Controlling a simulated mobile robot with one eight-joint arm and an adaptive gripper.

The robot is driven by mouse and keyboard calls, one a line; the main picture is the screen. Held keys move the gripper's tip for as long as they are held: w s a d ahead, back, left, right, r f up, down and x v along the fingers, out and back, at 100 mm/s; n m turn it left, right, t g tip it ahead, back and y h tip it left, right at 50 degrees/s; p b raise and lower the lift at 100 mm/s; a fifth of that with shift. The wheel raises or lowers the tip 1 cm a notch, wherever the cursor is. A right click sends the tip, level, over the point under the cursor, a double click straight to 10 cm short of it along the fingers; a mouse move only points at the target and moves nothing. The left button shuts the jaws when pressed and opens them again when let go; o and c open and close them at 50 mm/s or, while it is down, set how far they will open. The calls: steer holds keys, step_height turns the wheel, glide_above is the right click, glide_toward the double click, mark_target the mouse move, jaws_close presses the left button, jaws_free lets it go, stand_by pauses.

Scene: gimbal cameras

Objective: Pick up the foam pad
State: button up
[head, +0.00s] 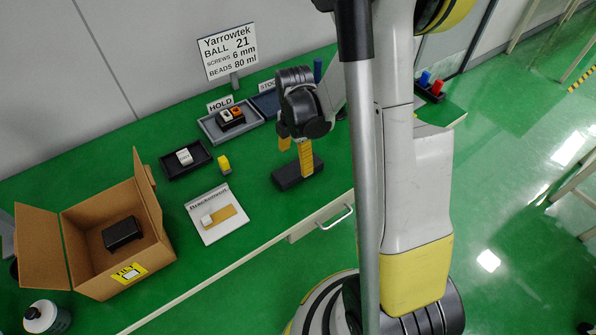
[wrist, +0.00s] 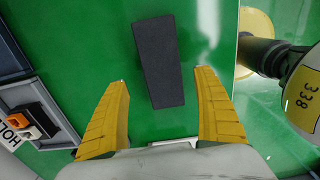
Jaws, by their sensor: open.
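The foam pad (head: 290,180) is a dark grey rectangular block lying flat on the green table, near its front edge. It also shows in the wrist view (wrist: 158,60), slightly tilted, ahead of my fingers. My gripper (head: 295,158) has yellow fingers and hangs over the pad in the head view, pointing down. In the wrist view my gripper (wrist: 161,76) is open, with one finger on each side of the pad's near end and green surface visible between. Nothing is held. The exact height above the pad is hard to tell.
Behind are a black tray (head: 168,173) and the HOLD tray (head: 208,128). A drawer handle (head: 336,222) sticks out in front.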

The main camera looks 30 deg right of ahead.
mark_target(298, 168)
steer(key=f+b, duration=0.1)
steer(key=f, duration=0.2)
steer(key=f+b, duration=0.1)
steer(key=f, duration=0.1)
steer(key=shift+s+d+f+b, duration=0.1)
steer(key=shift+s+d+b, duration=0.1)
steer(key=shift+d+b, duration=0.15)
steer(key=c, duration=1.2)
steer(key=shift+o, duration=0.2)
steer(key=shift+r, duration=0.2)
